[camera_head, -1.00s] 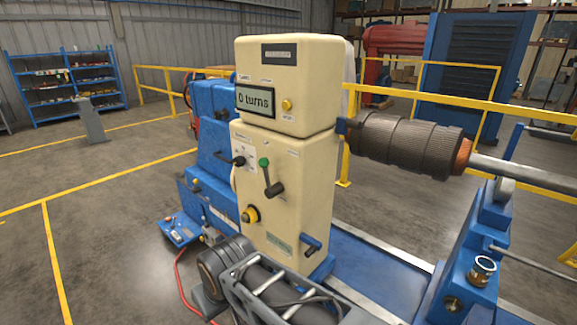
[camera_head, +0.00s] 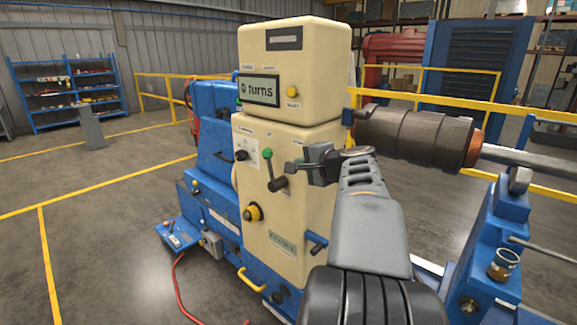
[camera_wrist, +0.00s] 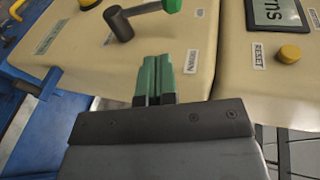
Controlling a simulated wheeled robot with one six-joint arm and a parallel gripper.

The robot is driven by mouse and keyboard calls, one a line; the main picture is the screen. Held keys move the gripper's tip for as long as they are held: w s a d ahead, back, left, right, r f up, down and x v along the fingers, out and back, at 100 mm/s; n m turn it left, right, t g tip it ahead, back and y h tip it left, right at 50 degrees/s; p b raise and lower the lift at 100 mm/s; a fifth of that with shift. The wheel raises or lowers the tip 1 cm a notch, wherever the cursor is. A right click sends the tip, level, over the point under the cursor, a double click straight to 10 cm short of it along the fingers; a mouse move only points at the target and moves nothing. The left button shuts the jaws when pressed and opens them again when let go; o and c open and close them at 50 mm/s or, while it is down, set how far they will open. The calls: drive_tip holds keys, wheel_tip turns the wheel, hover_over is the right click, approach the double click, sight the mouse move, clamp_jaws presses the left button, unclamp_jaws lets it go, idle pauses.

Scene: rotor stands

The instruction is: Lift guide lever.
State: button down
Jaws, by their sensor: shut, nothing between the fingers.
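The cream control cabinet (camera_head: 285,205) carries several levers, and I cannot read which is labelled the guide lever. A lever with a green knob and dark hub (camera_head: 276,183) is on its front; in the wrist view its dark arm (camera_wrist: 118,25) and green knob (camera_wrist: 172,5) show at the top. A blue-handled lever (camera_head: 315,240) is lower on the cabinet, and also at the wrist view's left (camera_wrist: 47,78). My gripper (camera_head: 293,168) is right of the green-knobbed lever, apart from it. Its green fingertips (camera_wrist: 155,72) are together and empty.
A turns display (camera_head: 259,90) and yellow button (camera_head: 292,90) sit above. A dark wound rotor (camera_head: 415,137) extends right of the cabinet. A yellow knob (camera_head: 252,212) and black-knobbed lever (camera_head: 240,155) are at the left front. Open floor (camera_head: 100,240) lies left.

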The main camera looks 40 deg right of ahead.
sight(270, 156)
drive_tip(key=p+x, duration=0.1)
drive_tip(key=x, duration=0.3)
drive_tip(key=p+x, duration=0.1)
drive_tip(key=x, duration=0.3)
drive_tip(key=r+p+x, duration=0.1)
drive_tip(key=x, duration=0.3)
drive_tip(key=shift+w+a+p, duration=0.1)
drive_tip(key=shift+w+p, duration=0.2)
drive_tip(key=shift+w, duration=0.25)
